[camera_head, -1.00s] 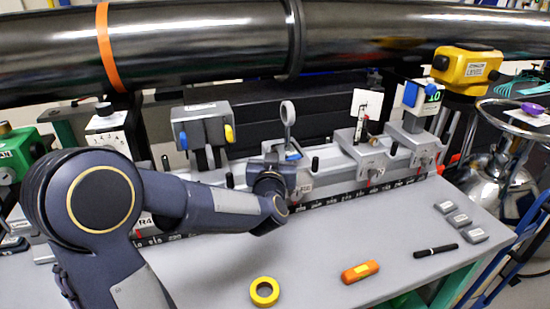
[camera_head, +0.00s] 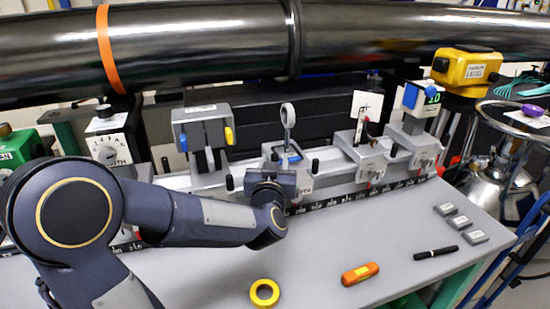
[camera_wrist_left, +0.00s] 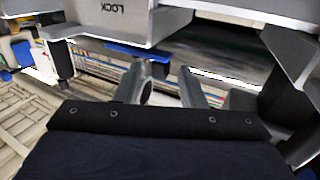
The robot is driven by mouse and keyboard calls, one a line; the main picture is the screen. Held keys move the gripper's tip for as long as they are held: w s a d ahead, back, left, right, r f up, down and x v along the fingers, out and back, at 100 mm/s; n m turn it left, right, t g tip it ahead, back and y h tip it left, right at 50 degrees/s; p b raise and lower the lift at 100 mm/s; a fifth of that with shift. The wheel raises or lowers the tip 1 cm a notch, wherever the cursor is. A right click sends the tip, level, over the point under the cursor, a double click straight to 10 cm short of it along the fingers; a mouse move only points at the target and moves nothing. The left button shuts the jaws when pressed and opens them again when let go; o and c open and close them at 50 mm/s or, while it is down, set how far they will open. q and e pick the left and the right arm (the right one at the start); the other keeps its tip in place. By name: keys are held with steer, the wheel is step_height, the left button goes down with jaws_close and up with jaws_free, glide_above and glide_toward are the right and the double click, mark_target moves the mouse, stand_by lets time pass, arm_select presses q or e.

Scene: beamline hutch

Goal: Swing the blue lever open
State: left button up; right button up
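A blue lever (camera_wrist_left: 135,52) shows in the left wrist view, under a grey block marked LOCK (camera_wrist_left: 125,15). In the head view a small blue part (camera_head: 292,155) shows on the lens mount, just beyond my gripper; I cannot tell for sure that it is the same lever. My left gripper (camera_wrist_left: 166,78) has its two fingers apart with nothing between them. The left finger's tip is close to the lever; I cannot tell whether it touches. In the head view the left gripper (camera_head: 271,181) is in front of the lens mount, its fingertips hidden. The right gripper is out of view.
A grey unit with blue and yellow knobs (camera_head: 203,130) stands left of the lens mount (camera_head: 288,117). More mounts stand on the rail to the right. A yellow tape roll (camera_head: 265,292), orange tool (camera_head: 360,273) and black pen (camera_head: 436,252) lie on the bench. A black pipe (camera_head: 200,45) runs across above.

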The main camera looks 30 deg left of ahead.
arm_select(q)
steer(key=v, duration=0.5)
stand_by(0.5)
